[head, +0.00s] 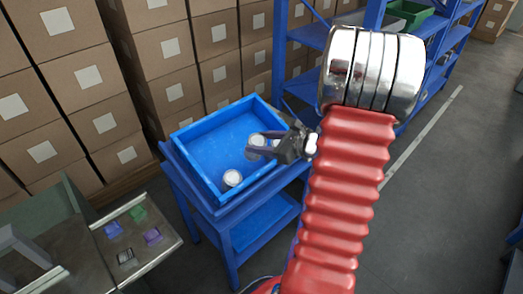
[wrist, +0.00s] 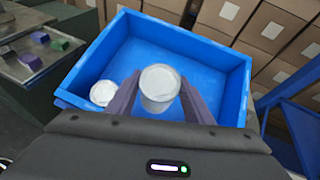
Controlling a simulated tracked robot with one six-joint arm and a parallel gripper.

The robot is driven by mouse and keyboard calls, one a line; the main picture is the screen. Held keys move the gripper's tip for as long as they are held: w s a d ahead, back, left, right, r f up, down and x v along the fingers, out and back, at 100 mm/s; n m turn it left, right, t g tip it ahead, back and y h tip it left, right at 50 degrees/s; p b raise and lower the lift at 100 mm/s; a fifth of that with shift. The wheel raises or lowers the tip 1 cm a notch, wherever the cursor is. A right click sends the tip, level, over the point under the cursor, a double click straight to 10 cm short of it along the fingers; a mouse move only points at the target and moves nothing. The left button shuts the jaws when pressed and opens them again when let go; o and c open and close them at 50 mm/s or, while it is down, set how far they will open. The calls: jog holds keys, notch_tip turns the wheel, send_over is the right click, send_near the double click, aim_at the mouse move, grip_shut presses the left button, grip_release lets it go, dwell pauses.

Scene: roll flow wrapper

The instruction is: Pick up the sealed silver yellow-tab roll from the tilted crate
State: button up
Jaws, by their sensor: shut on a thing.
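The tilted blue crate (head: 183,160) stands on a blue stand; its rim also shows in the wrist view (wrist: 205,42). My gripper (head: 262,146) reaches over the crate's right side. In the wrist view, its fingers (wrist: 158,98) are shut on the sides of a pale silver-white roll (wrist: 160,82), which stands roughly upright. This roll also shows in the head view (head: 256,140), partly hidden by a finger. I cannot tell whether it is clear of the crate floor. A second pale roll (wrist: 103,92) sits in the crate near the wall; it also shows in the head view (head: 232,178). No yellow tab is discernible.
Stacked cardboard boxes (head: 165,50) stand behind the crate. A blue shelf rack (head: 308,36) is behind my arm. A metal bench (head: 140,240) at the lower left carries green, purple and dark small blocks. The crate's middle floor is bare.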

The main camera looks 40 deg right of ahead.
jog(key=shift+r, duration=0.8)
